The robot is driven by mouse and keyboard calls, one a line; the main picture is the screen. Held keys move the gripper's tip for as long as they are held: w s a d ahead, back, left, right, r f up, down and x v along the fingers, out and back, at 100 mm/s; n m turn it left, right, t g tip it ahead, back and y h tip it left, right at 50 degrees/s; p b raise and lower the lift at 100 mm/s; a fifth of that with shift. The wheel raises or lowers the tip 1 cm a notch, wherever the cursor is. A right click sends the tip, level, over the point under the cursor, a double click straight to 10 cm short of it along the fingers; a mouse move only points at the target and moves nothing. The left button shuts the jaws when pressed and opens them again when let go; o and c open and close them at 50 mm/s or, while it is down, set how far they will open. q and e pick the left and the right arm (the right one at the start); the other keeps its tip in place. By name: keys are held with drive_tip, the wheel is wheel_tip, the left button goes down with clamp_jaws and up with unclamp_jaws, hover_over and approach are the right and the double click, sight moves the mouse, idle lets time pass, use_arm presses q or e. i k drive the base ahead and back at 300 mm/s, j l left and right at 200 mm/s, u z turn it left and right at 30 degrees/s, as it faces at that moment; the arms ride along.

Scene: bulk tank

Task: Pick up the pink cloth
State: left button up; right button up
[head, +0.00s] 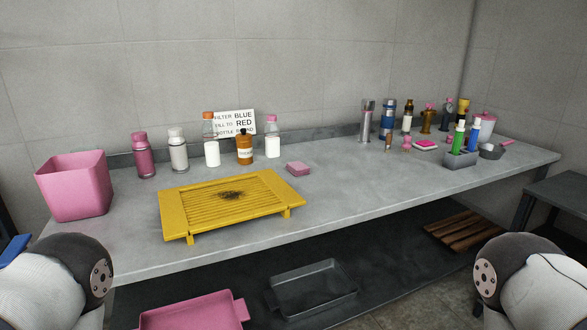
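A small flat pink block (299,168), which looks like the folded pink cloth, lies on the grey counter (345,200) just behind the right end of the yellow rack. A second flat pink piece with a pale edge (425,145) lies farther right on the counter; I cannot tell its material. Only rounded parts of my two arms show at the bottom corners. Neither gripper is in view, and both pink pieces are apart from my arms.
The yellow slatted rack (180,220) bears a dark clump (232,195). A pink bin (75,188) stands left. Several bottles, including a brown one (244,150), line the back. A grey caddy (461,160) stands right. The counter's middle is clear. Trays (312,288) lie below.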

sight(297, 168)
drive_tip(key=i+l+u, duration=0.15)
drive_tip(key=l+u, duration=0.3)
drive_tip(key=l, duration=0.2)
drive_tip(key=i+l+u, duration=0.1)
drive_tip(key=l+u, duration=0.4)
drive_tip(key=l, duration=0.25)
